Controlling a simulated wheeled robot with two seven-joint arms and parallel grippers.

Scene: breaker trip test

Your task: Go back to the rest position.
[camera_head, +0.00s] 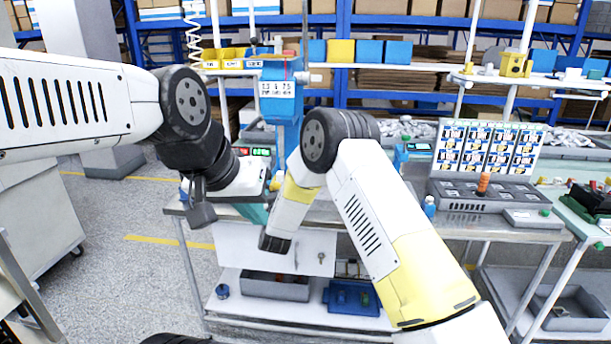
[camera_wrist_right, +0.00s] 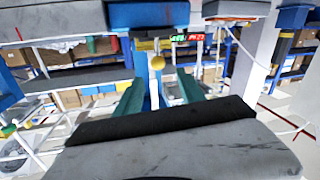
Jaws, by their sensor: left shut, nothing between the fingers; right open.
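My left arm comes in from the left in the head view and bends down at its black wrist. My right arm reaches up from the lower right and folds down in front of the bench. Its forearm hides most of my right gripper in the head view. In the right wrist view my right gripper (camera_wrist_right: 160,92) is open, its two teal fingers apart with nothing held between them. A yellow knob (camera_wrist_right: 157,62) shows beyond them.
The bench (camera_head: 480,228) carries a blue post with a sign (camera_head: 280,88), a grey panel (camera_head: 480,196) and a picture board (camera_head: 487,147). A grey bin (camera_head: 275,287) and a blue tray (camera_head: 350,298) sit on its lower shelf. Open floor (camera_head: 150,225) lies left.

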